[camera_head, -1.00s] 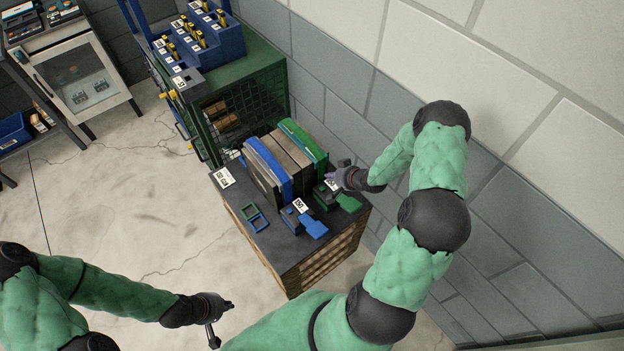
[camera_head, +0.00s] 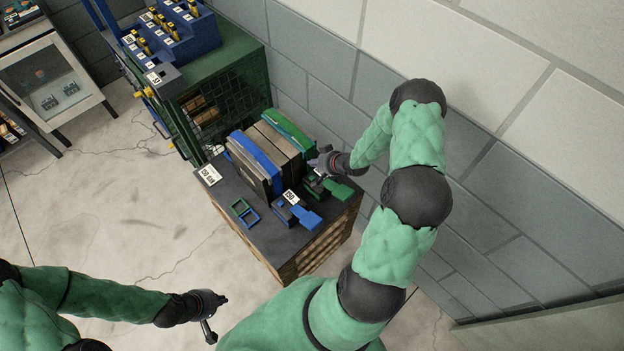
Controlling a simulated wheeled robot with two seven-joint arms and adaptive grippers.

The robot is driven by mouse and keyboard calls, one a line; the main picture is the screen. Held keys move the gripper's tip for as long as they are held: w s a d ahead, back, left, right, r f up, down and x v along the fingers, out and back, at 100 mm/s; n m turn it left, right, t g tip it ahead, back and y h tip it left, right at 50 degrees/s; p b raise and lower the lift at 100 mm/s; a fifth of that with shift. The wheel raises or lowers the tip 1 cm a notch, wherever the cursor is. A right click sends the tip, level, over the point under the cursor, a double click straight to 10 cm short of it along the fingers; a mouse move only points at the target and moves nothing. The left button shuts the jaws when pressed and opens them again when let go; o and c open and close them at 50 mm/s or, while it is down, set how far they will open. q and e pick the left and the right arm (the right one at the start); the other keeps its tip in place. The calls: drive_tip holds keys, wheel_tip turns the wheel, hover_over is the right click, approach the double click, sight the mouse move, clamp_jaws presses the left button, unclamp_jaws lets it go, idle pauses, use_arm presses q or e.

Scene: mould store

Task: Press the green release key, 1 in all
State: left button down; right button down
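The green release key (camera_head: 338,189) is a flat green paddle at the right of the dark-topped stand, beside a small dark green block (camera_head: 315,186). A matching blue key (camera_head: 307,216) lies to its left and nearer. My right gripper (camera_head: 316,162) is over the back right of the stand, just behind and above the green block; its fingers are small and dark, so I cannot tell whether they are open or shut, or whether they touch anything. My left gripper (camera_head: 216,316) hangs over the floor at the lower left, away from the stand, with its fingers apart and empty.
Mould plates with a blue edge (camera_head: 252,155) and a green edge (camera_head: 288,130) stand upright on the stand (camera_head: 262,232). A green cage (camera_head: 245,75) is behind; the wall is close on the right.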

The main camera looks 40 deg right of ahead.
drive_tip(key=b, duration=0.4)
hover_over(314, 178)
wheel_tip(314, 178, down, 5)
drive_tip(key=shift+s+f, duration=0.1)
drive_tip(key=shift+f, duration=0.1)
drive_tip(key=shift+f+b, duration=0.55)
drive_tip(key=shift+f, duration=0.2)
drive_tip(key=shift+f, duration=0.15)
idle(0.4)
drive_tip(key=shift+f, duration=0.2)
drive_tip(key=shift+f+b, duration=0.45)
idle(0.7)
idle(0.4)
drive_tip(key=shift+r+p, duration=0.85)
drive_tip(key=shift+r, duration=0.05)
